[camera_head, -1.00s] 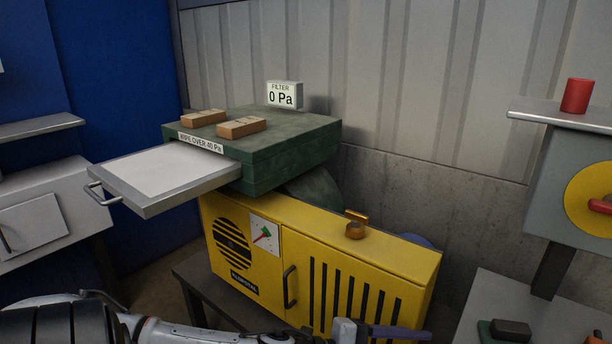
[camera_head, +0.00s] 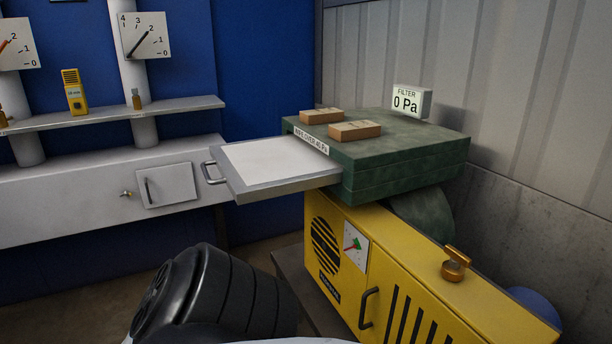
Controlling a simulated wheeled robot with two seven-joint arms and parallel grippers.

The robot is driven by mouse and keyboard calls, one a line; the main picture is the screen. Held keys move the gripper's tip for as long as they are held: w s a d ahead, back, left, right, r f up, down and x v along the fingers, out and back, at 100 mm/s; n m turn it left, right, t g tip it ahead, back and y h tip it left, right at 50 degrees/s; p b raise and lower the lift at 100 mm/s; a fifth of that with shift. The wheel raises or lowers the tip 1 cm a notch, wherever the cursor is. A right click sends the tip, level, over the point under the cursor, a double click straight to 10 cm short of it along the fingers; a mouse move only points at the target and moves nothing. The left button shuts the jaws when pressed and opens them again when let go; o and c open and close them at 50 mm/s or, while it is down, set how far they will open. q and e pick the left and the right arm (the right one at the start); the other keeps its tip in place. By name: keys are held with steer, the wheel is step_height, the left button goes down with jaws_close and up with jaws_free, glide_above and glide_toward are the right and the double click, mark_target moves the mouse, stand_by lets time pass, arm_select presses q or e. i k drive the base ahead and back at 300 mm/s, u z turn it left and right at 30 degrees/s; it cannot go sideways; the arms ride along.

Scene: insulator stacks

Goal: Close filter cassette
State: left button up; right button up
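The filter cassette (camera_head: 280,166) is a flat tray with a white panel and a metal rim. It sticks out to the left from the green filter housing (camera_head: 410,150), pulled well out. Its metal handle (camera_head: 211,173) is at the left end, with nothing on it. The display (camera_head: 411,101) on the housing reads "FILTER 0 Pa". A label (camera_head: 311,138) above the slot is partly legible and mentions 40 Pa. A black part of my arm shows at the bottom, below the cassette and apart from it. Neither gripper is in view.
Two wooden blocks (camera_head: 355,130) lie on the housing. The yellow cabinet (camera_head: 400,268) stands below it, with a brass fitting (camera_head: 456,264) on top. A grey wall duct with a small door (camera_head: 167,186) and a shelf (camera_head: 110,116) are at left. Open space lies below the cassette.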

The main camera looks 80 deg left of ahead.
mark_target(254, 170)
steer(key=i, duration=0.1)
steer(key=u, duration=1.55)
